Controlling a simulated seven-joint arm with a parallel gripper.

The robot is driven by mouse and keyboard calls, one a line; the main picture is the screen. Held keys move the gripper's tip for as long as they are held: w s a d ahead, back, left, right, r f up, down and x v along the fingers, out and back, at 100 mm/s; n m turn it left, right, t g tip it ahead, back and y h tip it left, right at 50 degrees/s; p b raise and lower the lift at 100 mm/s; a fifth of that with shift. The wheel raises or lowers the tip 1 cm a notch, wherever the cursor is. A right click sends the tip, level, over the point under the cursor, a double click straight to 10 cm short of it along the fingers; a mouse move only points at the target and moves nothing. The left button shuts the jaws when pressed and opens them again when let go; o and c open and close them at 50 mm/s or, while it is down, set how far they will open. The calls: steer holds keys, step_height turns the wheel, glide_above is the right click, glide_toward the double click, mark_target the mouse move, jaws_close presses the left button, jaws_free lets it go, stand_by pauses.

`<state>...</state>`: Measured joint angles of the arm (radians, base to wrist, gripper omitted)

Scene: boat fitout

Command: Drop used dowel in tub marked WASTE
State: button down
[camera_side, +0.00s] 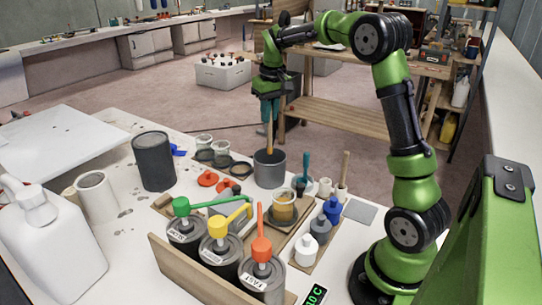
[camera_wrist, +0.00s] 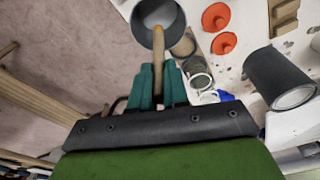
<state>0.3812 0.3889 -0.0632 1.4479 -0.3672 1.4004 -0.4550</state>
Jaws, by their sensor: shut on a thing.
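My gripper (camera_side: 268,124) has teal fingers and is shut on the wooden dowel (camera_side: 269,138). The dowel hangs nearly upright, its lower end at the mouth of a grey tub (camera_side: 270,170). In the wrist view the dowel (camera_wrist: 158,60) runs out from between my gripper's fingers (camera_wrist: 160,78). Its orange-tinted tip overlaps the opening of the grey tub (camera_wrist: 137,24). I cannot tell whether the tip is above the rim or just inside. No WASTE marking is readable on this tub in either view.
A dark grey can (camera_side: 153,162) stands left of the tub, near a white jug (camera_side: 45,240). Several pump-topped tins, including one with a yellow handle (camera_side: 228,222), stand in front. A pot of amber liquid (camera_side: 284,206) and small bottles (camera_side: 320,228) stand close right.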

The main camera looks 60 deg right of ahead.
steer(key=shift+f, duration=1.85)
steer(key=c, duration=1)
jaws_free()
steer(key=shift+c, duration=0.2)
step_height(320, 180, up, 17)
steer(key=s, duration=0.2)
steer(key=shift+a, duration=0.4)
steer(key=shift+w+f, duration=0.1)
steer(key=shift+f, duration=0.05)
